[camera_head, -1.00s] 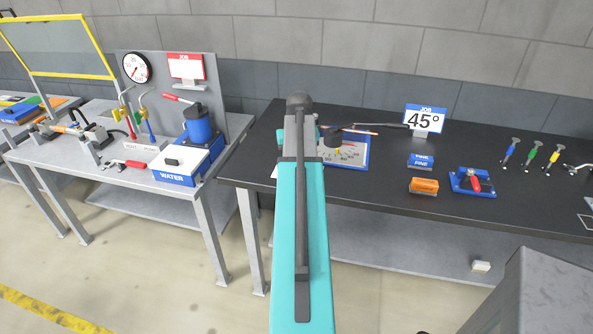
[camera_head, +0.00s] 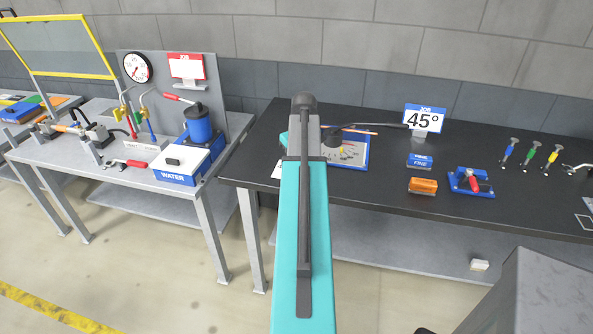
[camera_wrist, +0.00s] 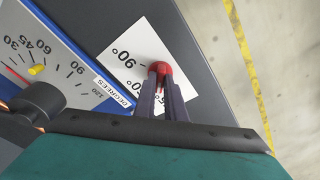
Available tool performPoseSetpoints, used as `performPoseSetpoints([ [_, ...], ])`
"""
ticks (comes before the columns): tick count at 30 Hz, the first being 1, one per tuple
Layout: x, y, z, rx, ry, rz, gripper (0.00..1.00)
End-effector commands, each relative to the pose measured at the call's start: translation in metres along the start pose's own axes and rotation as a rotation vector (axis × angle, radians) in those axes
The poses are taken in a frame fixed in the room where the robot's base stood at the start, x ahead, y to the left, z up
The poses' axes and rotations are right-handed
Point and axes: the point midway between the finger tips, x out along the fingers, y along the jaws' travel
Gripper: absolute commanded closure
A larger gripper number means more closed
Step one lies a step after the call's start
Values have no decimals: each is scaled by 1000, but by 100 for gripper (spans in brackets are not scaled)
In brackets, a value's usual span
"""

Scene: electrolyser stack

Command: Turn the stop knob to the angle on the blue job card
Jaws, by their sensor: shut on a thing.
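The blue job card (camera_head: 424,119) stands at the back of the black bench and reads 45°. The blue-edged dial board (camera_head: 352,152) lies behind my arm. In the wrist view the dial board (camera_wrist: 75,62) has a degree scale, a yellow marker (camera_wrist: 37,70) near 45 to 60 and a thin red line. My gripper (camera_wrist: 160,78) is shut on a red ball-shaped knob (camera_wrist: 160,68), over a white card (camera_wrist: 130,55) with degree figures beside the board. I cannot tell what the knob joins to. In the head view my arm hides the gripper.
A dark round hub (camera_wrist: 38,103) stands over the dial. A blue FINE block (camera_head: 420,161), an orange block (camera_head: 423,185) and a blue fixture with a red handle (camera_head: 471,182) lie right of the board. A grey bench (camera_head: 120,175) with a water unit stands left.

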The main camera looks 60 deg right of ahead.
Motion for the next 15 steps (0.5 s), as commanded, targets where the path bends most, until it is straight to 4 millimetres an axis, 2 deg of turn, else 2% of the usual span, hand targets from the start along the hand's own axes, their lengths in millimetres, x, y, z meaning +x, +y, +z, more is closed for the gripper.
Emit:
performPoseSetpoints([
  [5, -1, 1, -1, -43, 2, -4, 100],
  [15, -1, 2, -2, -237, 3, -34, 100],
])
